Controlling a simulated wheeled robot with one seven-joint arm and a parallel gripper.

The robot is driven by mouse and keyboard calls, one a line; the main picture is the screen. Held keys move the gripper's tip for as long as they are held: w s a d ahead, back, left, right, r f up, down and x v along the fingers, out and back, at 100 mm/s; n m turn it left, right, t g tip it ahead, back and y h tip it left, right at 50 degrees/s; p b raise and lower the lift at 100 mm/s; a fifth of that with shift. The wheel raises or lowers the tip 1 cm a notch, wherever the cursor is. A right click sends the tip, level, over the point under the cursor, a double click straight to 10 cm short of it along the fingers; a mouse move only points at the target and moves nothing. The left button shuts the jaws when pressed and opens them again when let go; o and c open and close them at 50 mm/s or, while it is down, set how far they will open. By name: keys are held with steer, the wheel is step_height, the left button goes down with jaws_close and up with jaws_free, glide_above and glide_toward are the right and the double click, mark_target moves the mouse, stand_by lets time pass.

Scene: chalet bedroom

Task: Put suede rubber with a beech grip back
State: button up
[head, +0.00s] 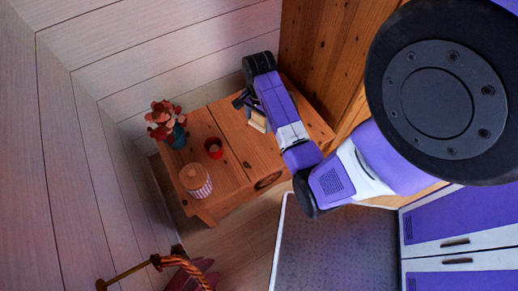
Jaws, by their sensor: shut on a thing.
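My gripper (244,101) is over the back right part of a low wooden table (229,149), close to its top. Its jaws are small and partly hidden by my arm in the head view. A small pale tan block-like thing (258,122) shows just below the jaws, beside my purple forearm. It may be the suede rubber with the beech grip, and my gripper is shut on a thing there. I cannot tell from this view whether the thing touches the table.
Plank walls close in behind and left. A wooden panel (321,45) rises at the table's right.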

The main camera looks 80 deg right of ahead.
mark_target(259, 150)
step_height(259, 150, down, 19)
steer(key=b, duration=0.3)
stand_by(0.3)
steer(key=shift+f, duration=0.15)
steer(key=o, duration=1.2)
